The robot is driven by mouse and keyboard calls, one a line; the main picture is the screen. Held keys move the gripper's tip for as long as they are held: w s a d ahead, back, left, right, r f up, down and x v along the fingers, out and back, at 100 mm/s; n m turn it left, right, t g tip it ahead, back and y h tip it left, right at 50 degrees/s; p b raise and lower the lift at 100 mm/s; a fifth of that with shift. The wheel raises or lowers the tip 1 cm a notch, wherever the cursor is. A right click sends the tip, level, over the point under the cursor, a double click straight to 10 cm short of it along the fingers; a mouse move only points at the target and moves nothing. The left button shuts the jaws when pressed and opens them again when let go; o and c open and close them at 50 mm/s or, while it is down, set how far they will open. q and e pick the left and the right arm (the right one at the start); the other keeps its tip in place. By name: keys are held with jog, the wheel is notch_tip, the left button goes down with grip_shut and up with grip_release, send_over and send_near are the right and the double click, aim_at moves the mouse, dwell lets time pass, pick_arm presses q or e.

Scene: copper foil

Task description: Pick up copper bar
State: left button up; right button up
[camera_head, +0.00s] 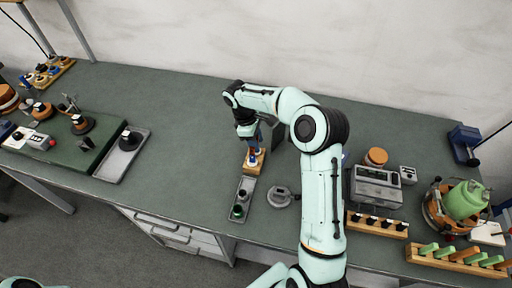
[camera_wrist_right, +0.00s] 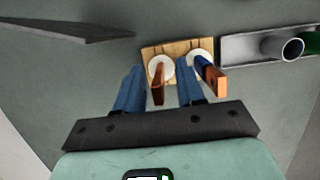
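A small wooden block (camera_head: 249,168) stands on the bench below my right gripper (camera_head: 253,143). In the right wrist view the block (camera_wrist_right: 180,48) carries two white round seats, each with an upright copper piece. One copper bar (camera_wrist_right: 158,85) stands between the two blue fingers of my right gripper (camera_wrist_right: 160,92), with a visible gap on both sides. A second copper bar with a blue part (camera_wrist_right: 214,80) stands just outside the right finger. The right gripper is open and holds nothing. In the head view the copper bars are mostly hidden by the gripper. My left gripper is out of view.
A grey metal tray (camera_head: 237,214) with a dark and green cylinder (camera_head: 239,211) adjoins the block; it also shows in the wrist view (camera_wrist_right: 240,49). A grey round weight-like object (camera_head: 279,197) lies to the right. A meter (camera_head: 375,187) stands beyond my arm. Bench left of the block is clear.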

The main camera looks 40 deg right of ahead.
jog(key=shift+x, duration=1.05)
jog(key=shift+c, duration=0.3)
grip_shut()
jog(key=shift+r, duration=0.15)
